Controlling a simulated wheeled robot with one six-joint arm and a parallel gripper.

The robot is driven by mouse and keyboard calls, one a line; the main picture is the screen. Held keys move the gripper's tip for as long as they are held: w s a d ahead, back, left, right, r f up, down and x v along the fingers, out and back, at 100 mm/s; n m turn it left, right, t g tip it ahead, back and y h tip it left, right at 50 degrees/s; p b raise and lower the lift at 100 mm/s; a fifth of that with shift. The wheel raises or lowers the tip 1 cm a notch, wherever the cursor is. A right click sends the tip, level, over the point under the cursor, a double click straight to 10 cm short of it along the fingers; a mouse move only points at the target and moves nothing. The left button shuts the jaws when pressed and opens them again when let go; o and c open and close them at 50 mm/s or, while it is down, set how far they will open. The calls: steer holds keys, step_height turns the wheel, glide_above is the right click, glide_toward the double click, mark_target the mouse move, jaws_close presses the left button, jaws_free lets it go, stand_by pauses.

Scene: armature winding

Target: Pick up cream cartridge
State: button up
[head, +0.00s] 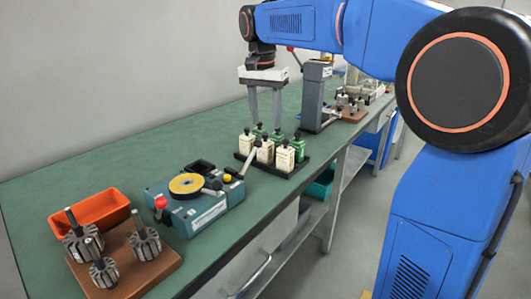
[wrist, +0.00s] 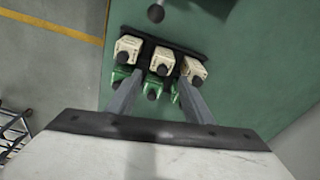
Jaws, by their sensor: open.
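Three cream cartridges stand upright in a front row in a dark rack (head: 274,171): a left one (head: 246,143), a middle one (head: 264,153) and a right one (head: 285,158). All three have black knobs on top. They also show in the wrist view, with the middle cream cartridge (wrist: 162,60) between two others. Green cartridges (head: 299,145) stand in the row behind. My gripper (head: 265,124) is open and empty, pointing down over the rack. In the wrist view its fingers (wrist: 160,82) frame the middle of the rack and partly cover green cartridges.
A teal device (head: 205,212) with a yellow disc and levers stands left of the rack. Farther left are an orange bin (head: 102,210) and a brown board (head: 158,266) with three armatures. A grey press (head: 316,95) stands behind the rack. Green bench surface is clear at the back left.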

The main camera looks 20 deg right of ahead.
mark_target(266, 138)
steer(key=f, duration=0.7)
steer(key=w+f, duration=0.1)
steer(key=f, duration=0.2)
steer(key=shift+d+f, duration=0.15)
steer(key=shift+d, duration=0.05)
steer(key=c, duration=1)
